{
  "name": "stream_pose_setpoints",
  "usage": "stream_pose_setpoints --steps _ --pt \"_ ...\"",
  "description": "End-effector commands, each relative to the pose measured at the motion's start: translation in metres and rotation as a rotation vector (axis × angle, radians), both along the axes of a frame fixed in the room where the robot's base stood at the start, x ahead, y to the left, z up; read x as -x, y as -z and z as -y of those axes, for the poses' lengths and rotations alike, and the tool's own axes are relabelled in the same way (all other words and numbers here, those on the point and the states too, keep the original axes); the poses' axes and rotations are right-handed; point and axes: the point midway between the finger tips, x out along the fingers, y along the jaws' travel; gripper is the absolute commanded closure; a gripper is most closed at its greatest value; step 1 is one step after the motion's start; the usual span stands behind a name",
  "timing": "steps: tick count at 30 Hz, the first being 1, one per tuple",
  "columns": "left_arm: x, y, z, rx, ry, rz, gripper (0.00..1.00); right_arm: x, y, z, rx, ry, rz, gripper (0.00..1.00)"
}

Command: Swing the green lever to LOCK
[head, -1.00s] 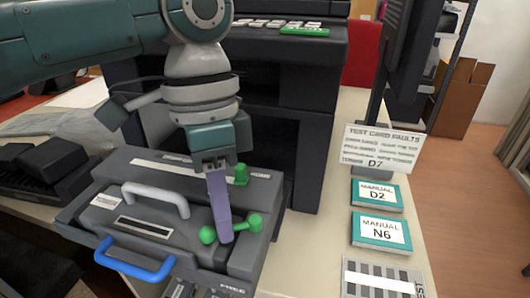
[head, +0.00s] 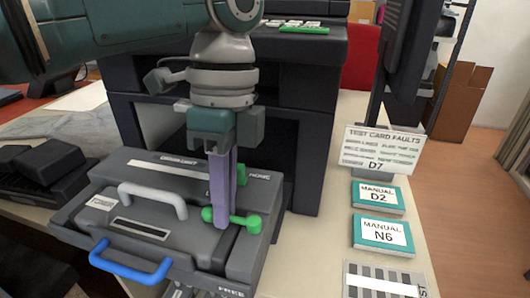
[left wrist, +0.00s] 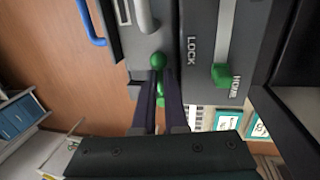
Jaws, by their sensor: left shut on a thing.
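The green lever (head: 241,221) lies on top of the dark grey unit (head: 75,222), with a round knob at its left end and a thicker block at its right end. My left gripper (head: 221,224) points down with its purple fingers shut on the lever between these ends. In the left wrist view the lever's knob (left wrist: 159,61) shows just beyond the fingertips (left wrist: 160,80). The LOCK label (left wrist: 192,50) is right of the knob there. A FREE label shows at the unit's front edge in the head view. My right gripper is not in view.
A second green piece (left wrist: 221,75) sits by the HOME label (left wrist: 236,88). The unit has a white handle (head: 152,195) and a blue handle (head: 130,270). A large dark machine (head: 300,120) stands close behind. Two manuals (head: 378,197) lie to the right.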

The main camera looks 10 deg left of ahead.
Motion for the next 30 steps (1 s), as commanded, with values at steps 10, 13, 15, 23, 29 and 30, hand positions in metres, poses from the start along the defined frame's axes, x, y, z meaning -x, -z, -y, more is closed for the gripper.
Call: stream_pose_setpoints --steps 10,13,15,23,29,30 --pt "-0.001 -0.001 0.001 0.002 0.009 0.003 1.0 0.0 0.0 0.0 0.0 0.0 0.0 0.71" --pt "-0.001 -0.001 0.001 0.002 0.009 0.003 0.88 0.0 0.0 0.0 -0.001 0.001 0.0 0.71" --pt "-0.001 -0.001 0.001 0.002 0.009 0.003 0.8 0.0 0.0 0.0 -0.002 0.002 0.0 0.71" --pt "-0.001 -0.001 0.001 0.0 0.007 0.002 0.77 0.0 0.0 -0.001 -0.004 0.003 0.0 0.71" --pt "-0.005 -0.022 0.001 0.002 0.008 0.005 0.77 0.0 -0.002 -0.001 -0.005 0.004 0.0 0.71" --pt "-0.007 -0.03 0.001 0.003 0.008 0.006 0.77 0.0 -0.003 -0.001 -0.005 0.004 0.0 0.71"
